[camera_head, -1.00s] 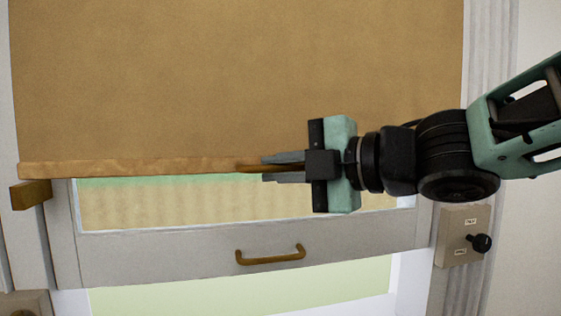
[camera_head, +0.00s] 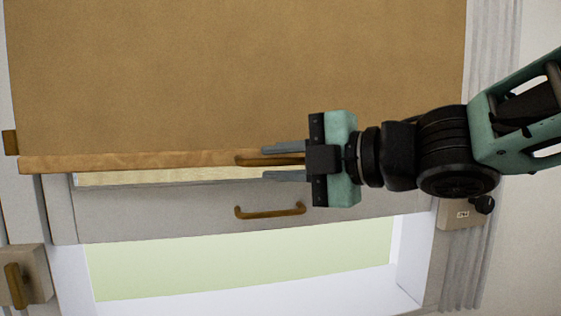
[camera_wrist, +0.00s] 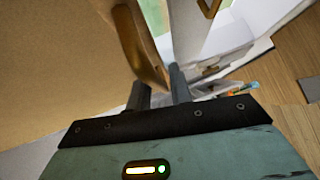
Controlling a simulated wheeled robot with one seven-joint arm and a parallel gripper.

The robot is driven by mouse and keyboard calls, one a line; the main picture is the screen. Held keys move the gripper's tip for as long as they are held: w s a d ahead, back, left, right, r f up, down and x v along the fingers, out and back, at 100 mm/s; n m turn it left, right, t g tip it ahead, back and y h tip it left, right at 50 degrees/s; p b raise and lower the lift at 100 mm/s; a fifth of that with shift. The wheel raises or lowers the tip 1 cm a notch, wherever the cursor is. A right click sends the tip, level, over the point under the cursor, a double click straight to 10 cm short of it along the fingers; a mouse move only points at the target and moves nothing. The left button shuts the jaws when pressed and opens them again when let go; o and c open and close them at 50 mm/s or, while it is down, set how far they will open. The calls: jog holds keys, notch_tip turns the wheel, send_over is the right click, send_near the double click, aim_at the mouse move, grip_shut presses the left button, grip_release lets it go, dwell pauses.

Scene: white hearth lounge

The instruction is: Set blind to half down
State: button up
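The tan roller blind (camera_head: 240,75) hangs over the upper part of the window. Its lighter hem bar (camera_head: 130,161) lies just above the window's grey lower rail, with a thin strip of glass between. A brass pull (camera_head: 268,160) sits on the hem. My gripper (camera_head: 283,162) is at the pull, with its two fingers apart, one above and one below it. In the wrist view the fingers (camera_wrist: 160,92) stand apart at the end of the brass pull (camera_wrist: 136,42), with the blind on the left. Contact with the pull cannot be told.
A brass sash handle (camera_head: 270,211) is on the grey rail below the blind. A box with a black knob (camera_head: 482,204) is on the right frame. A brass lever (camera_head: 15,285) is at lower left. Wooden floor (camera_wrist: 290,125) shows in the wrist view.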

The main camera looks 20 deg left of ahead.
jog(key=shift+o, duration=0.6)
jog(key=v, duration=1.7)
jog(key=shift+d, duration=0.2)
